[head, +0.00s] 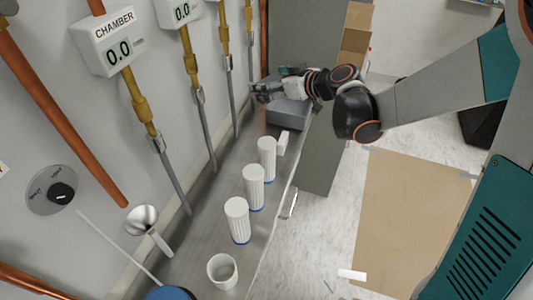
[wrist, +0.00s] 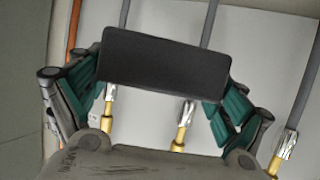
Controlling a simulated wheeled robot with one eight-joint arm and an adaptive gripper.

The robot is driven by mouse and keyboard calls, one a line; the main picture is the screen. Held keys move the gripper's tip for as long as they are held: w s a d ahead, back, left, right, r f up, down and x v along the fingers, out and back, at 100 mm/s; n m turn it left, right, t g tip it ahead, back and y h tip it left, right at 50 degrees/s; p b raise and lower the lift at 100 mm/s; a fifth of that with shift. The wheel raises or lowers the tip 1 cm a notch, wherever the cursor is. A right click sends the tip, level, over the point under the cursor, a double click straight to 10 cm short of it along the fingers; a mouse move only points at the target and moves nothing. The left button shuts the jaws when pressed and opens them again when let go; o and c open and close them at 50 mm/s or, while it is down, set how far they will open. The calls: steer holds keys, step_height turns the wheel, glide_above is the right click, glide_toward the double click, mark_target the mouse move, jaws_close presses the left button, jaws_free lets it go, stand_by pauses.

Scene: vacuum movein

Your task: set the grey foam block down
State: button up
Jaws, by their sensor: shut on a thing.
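The grey foam block (wrist: 165,65) shows as a dark grey slab in the wrist view. My gripper (wrist: 163,85) is shut on it, with green-lined fingers pressing its two ends. In the head view my gripper (head: 263,92) reaches in from the right, over the far part of the steel bench (head: 197,232), pointing toward the wall. The held block cannot be made out clearly there. I cannot tell whether it touches anything below.
A grey box-like thing (head: 288,113) sits on the bench just below my gripper. White ribbed cylinders (head: 238,220) stand in a row nearer, with a white cup (head: 222,271). Yellow-fitted pipes (head: 138,98) line the wall. Cardboard (head: 415,220) lies on the floor.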

steer(key=shift+w+a+r, duration=0.1)
steer(key=shift+a+r, duration=0.15)
steer(key=shift+a, duration=0.2)
steer(key=shift+y, duration=0.3)
step_height(320, 180, down, 20)
steer(key=b, duration=0.8)
steer(key=shift+a+r, duration=0.1)
steer(key=shift+r, duration=0.1)
steer(key=o, duration=0.5)
steer(key=shift+r, duration=0.1)
steer(key=p+v, duration=0.4)
steer(key=v, duration=0.8)
steer(key=shift+r, duration=0.15)
